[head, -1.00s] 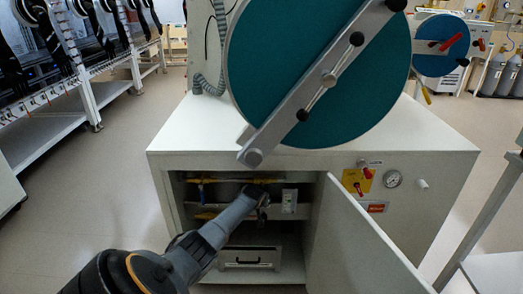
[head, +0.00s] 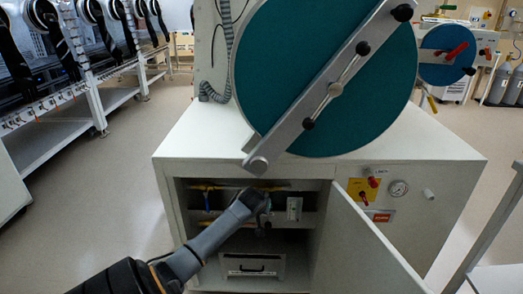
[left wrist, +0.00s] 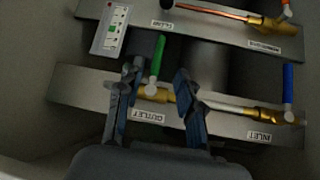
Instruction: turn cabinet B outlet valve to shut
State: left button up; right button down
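The outlet valve has a green lever handle (left wrist: 157,60) on a brass body, above an OUTLET label (left wrist: 148,116). The lever stands roughly across its pipe. My left gripper (left wrist: 156,76) is open, with one finger on each side of the green lever. I cannot tell whether either finger touches it. In the head view my left gripper (head: 260,202) reaches into the open cabinet (head: 170,215), where it hides the valve. My right gripper is not in view.
The inlet valve with a blue lever (left wrist: 288,83) is to the right on the same rail. Another valve with an orange lever (left wrist: 287,8) and a small indicator box (left wrist: 111,30) are above. The open door (head: 365,245) bounds the right side; a drawer box (head: 252,266) sits below.

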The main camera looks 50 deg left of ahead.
pick_arm(q)
jog(key=shift+v, duration=1)
jog(key=shift+f, duration=0.1)
